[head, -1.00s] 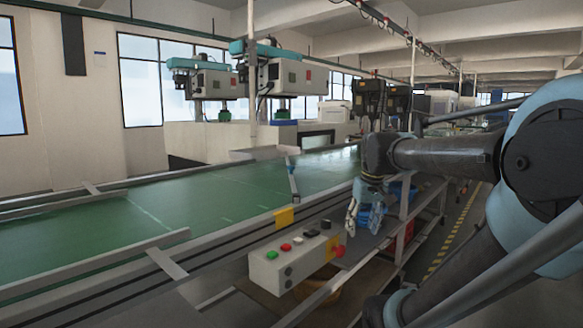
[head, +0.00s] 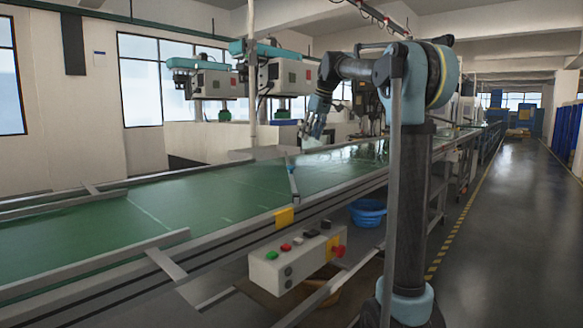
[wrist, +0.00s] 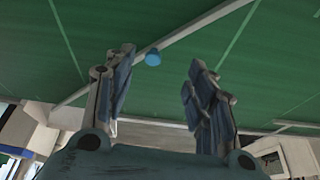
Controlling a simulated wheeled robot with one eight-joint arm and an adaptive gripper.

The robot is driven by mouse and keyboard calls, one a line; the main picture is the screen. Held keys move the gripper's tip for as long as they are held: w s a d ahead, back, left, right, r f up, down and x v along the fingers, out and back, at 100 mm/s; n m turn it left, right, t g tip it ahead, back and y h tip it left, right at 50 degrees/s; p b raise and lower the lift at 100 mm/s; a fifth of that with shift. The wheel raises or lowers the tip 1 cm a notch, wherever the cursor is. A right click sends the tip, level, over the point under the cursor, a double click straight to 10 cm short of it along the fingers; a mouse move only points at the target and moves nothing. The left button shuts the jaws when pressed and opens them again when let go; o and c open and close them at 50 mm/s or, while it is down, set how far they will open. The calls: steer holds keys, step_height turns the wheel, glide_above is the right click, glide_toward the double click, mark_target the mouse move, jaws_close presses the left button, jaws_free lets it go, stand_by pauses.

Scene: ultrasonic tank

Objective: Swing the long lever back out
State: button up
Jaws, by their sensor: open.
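The long lever (head: 292,182) is a thin grey bar with a blue knob (head: 293,168), standing out over the green conveyor belt in the head view. In the wrist view the lever (wrist: 205,24) runs slantwise across the picture, with the blue knob (wrist: 152,56) showing between my fingertips. My gripper (head: 313,134) is open and points down, above the belt and a little right of the lever in the head view. In the wrist view my gripper (wrist: 160,68) has its fingers spread apart with nothing between them in its grasp. I cannot tell how far it is from the knob.
The green conveyor belt (head: 100,228) has metal side rails. A control box (head: 292,262) with coloured buttons hangs at its near side. A blue basin (head: 367,212) sits below the belt. Drill-like machines (head: 285,76) stand behind. The aisle floor (head: 500,215) at right is clear.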

steer(key=w+a+r+n, duration=0.1)
steer(key=w+a+r, duration=0.1)
steer(key=w+a, duration=0.15)
steer(key=x, duration=1.7)
steer(key=shift+w+f, duration=0.3)
jaws_close()
